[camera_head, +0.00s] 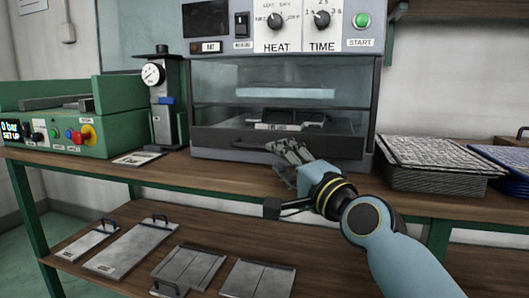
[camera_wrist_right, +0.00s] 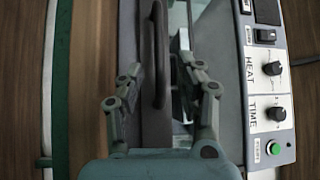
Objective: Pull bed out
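The machine with the HEAT and TIME dials (camera_head: 280,90) stands on the bench. Its bed (camera_head: 225,139) is a dark, low drawer-like panel at the bottom of the glazed chamber. A dark bar handle (camera_wrist_right: 158,60) on the bed's front shows in the right wrist view. My right gripper (camera_head: 284,150) is in front of the bed. In the right wrist view its fingers (camera_wrist_right: 165,85) are spread, one on each side of the handle, with gaps visible. The handle is hard to make out in the head view, near the gripper. My left gripper is not in view.
A stack of grey textured sheets (camera_head: 430,165) lies right of the machine. A gauge stand (camera_head: 163,100) and a green control box (camera_head: 75,120) are on the left. Flat metal plates (camera_head: 135,248) lie on the lower shelf. The bench front is clear.

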